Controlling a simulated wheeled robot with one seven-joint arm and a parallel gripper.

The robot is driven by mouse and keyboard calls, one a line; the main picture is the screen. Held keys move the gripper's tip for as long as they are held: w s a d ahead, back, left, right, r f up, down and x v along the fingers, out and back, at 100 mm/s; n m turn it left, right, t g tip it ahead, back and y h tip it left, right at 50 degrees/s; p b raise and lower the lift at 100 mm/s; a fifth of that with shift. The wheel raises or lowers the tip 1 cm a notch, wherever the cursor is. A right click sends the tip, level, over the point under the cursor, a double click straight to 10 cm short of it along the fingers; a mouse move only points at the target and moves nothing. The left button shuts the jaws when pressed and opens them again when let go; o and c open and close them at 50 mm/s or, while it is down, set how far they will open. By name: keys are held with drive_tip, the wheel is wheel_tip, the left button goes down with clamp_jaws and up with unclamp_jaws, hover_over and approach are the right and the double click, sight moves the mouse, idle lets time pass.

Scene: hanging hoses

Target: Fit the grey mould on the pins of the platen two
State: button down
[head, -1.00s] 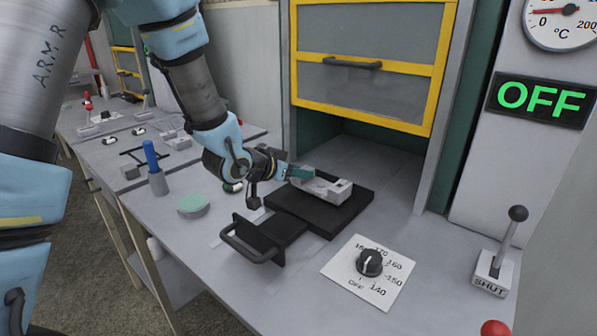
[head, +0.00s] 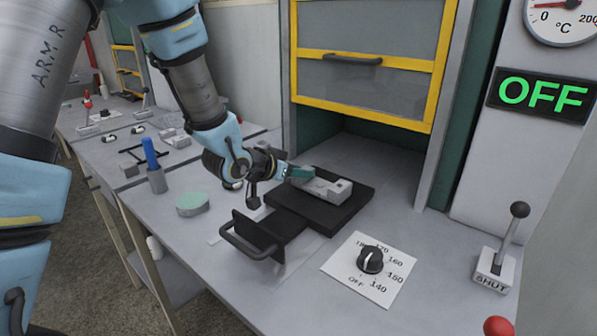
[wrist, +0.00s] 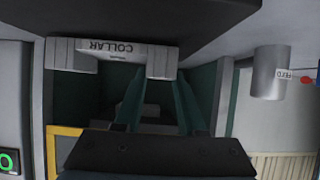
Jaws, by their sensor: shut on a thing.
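The grey mould (head: 328,186) is a blocky piece over the black platen (head: 345,210). In the wrist view the mould (wrist: 112,55) shows the upside-down word COLLAR and a leg at its right end. My gripper (head: 298,173) comes from the left with teal fingers shut on the mould's near-left end. In the wrist view my gripper (wrist: 160,85) has one finger on each side of that leg. The platen's pins are not visible, and I cannot tell whether the mould sits on them or just above.
A black plate with a handle (head: 250,240) stands at the platen's front left. A yellow-framed guard (head: 365,65) is raised above. A dial (head: 370,260) and a lever (head: 500,250) stand to the right. A green-topped disc (head: 193,204) and a blue-handled tool (head: 151,155) are left.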

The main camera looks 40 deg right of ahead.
idle(0.4)
drive_tip(key=shift+c, duration=2.1)
unclamp_jaws()
drive_tip(key=shift+f, duration=0.1)
drive_tip(key=b+v, duration=0.1)
drive_tip(key=v, duration=1)
drive_tip(key=w+a+f+n+t+y, duration=0.1)
drive_tip(key=w+a+n+y, duration=0.1)
drive_tip(key=a, duration=0.4)
drive_tip(key=w+a+f+n+t+y, duration=0.1)
drive_tip(key=w+a+n+y, duration=0.1)
drive_tip(key=w+a, duration=0.2)
drive_tip(key=w+a+f+n+t+y, duration=0.1)
drive_tip(key=w+a+n+y, duration=0.1)
drive_tip(key=a, duration=0.6)
drive_tip(key=shift+w+f+y, duration=0.2)
drive_tip(key=shift+w+y, duration=0.3)
drive_tip(key=shift+w, duration=0.45)
drive_tip(key=s+a+n+g+y, duration=0.2)
drive_tip(key=s+a+n, duration=0.2)
drive_tip(key=a, duration=0.5)
drive_tip(key=s+a+f+n+g+y, duration=0.1)
drive_tip(key=s+a+n+g+y, duration=0.1)
drive_tip(key=a, duration=0.7)
drive_tip(key=shift+s+a+f+n+g+y, duration=0.15)
drive_tip(key=shift+s+a+n+g+y, duration=0.15)
drive_tip(key=shift+s+n, duration=0.7)
